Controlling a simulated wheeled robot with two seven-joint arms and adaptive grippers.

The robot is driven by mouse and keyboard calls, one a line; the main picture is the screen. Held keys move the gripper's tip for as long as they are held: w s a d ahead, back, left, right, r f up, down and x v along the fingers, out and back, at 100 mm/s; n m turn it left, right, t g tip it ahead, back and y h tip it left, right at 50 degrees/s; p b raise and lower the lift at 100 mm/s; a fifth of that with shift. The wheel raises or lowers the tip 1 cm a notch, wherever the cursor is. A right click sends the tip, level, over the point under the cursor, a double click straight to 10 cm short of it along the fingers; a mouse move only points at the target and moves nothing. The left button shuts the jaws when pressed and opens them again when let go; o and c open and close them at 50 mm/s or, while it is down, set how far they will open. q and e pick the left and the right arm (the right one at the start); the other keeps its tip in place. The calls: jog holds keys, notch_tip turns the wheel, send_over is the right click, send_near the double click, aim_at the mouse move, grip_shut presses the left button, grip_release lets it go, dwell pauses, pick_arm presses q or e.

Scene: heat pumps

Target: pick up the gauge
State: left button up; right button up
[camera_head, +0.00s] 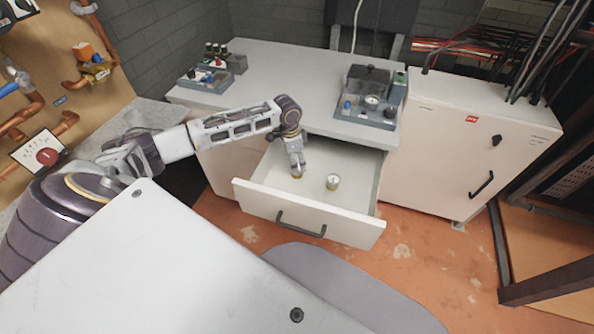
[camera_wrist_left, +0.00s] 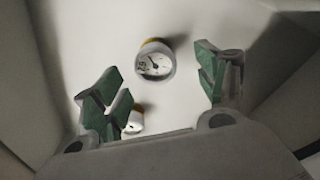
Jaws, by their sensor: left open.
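Two small round gauges with white dials and brass-coloured rims are in the open drawer (camera_head: 275,205). In the head view one gauge (camera_head: 333,182) stands clear to the right of my left gripper (camera_head: 297,168); the other is mostly hidden at my fingertips. In the left wrist view one gauge (camera_wrist_left: 155,64) shows beyond the gap between my open green-padded fingers (camera_wrist_left: 158,82), apart from both. The other gauge (camera_wrist_left: 134,121) is partly hidden beside the left finger. I cannot tell whether that finger touches it. My left gripper is empty. My right gripper is out of view.
The worktop (camera_head: 290,80) overhangs the drawer's back. A grey device with a dial (camera_head: 370,100) stands on it at right, and a tray of small parts (camera_head: 205,78) at left. A white cabinet (camera_head: 480,145) stands right of the drawer. The drawer's walls enclose the gripper.

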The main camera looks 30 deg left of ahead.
pick_arm(q)
jog(key=shift+f, duration=0.3)
jog(key=f, duration=0.3)
jog(key=shift+s+d+f+b, duration=0.1)
jog(key=shift+d+f+b, duration=0.2)
jog(key=shift+f, duration=0.5)
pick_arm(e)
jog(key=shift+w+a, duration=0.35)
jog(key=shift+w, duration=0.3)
pick_arm(q)
jog(key=shift+c, duration=0.5)
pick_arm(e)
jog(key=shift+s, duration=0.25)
pick_arm(q)
jog(key=shift+r, duration=0.1)
jog(key=c, duration=1.2)
